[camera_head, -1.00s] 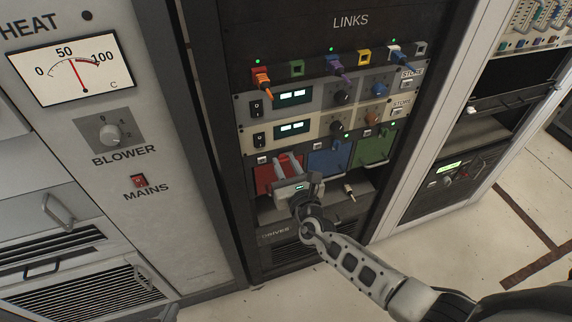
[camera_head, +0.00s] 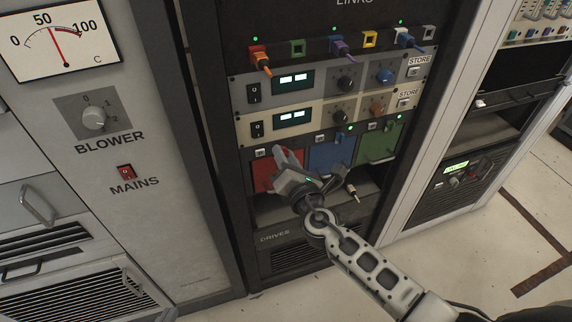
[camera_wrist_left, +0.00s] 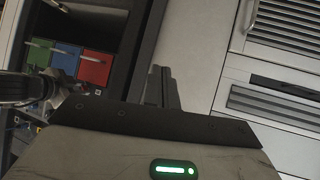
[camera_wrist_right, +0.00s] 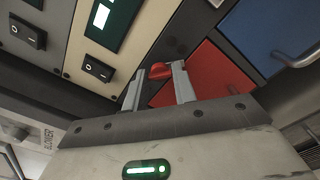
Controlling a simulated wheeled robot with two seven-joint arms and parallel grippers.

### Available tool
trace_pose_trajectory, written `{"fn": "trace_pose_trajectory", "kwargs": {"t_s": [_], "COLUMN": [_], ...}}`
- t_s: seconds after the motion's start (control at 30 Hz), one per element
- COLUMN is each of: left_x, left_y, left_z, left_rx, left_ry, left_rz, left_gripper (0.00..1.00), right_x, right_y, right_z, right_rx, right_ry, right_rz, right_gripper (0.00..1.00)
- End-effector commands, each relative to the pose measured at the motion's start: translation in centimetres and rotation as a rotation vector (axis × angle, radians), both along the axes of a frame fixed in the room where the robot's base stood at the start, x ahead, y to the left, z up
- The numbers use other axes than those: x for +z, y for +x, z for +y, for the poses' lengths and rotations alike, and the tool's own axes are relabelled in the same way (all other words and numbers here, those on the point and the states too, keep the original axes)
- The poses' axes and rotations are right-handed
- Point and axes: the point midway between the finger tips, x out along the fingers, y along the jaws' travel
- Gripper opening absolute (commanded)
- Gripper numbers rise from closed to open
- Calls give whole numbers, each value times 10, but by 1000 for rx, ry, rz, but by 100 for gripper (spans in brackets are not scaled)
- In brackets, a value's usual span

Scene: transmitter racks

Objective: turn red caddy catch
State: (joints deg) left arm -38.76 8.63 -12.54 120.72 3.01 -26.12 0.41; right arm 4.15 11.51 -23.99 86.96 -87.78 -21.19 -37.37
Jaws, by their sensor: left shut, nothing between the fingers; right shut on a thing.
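The red caddy (camera_head: 264,172) sits in the lower bay of the dark rack, left of the blue caddy (camera_head: 325,157). My right gripper (camera_head: 283,156) is in front of the red caddy and covers part of it. In the right wrist view my right gripper (camera_wrist_right: 158,76) is shut on the small red catch (camera_wrist_right: 158,70) at the edge of the red caddy (camera_wrist_right: 207,73). The fingers partly hide the catch. My left gripper (camera_wrist_left: 162,86) is shut and empty in the left wrist view, away from the red caddy (camera_wrist_left: 95,70).
A green caddy (camera_head: 378,146) is to the right of the blue one. Switch panels and knobs (camera_head: 345,84) are just above the caddies. Grey cabinets (camera_head: 120,220) stand at the left; floor is free at the right.

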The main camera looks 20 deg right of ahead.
Motion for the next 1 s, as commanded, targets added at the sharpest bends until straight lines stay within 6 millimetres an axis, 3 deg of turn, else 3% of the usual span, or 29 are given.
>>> {"fn": "trace_pose_trajectory", "kwargs": {"t_s": [0.6,1.0], "left_x": [-13,-14], "left_y": [4,3], "left_z": [-6,-7], "left_rx": [20,23], "left_ry": [-71,-85], "left_rz": [-27,-35], "left_gripper": [0,0], "right_x": [-2,-1], "right_y": [0,-1], "right_z": [0,0], "right_rx": [0,0], "right_ry": [572,799], "right_rz": [20,29], "right_gripper": [4,4]}}
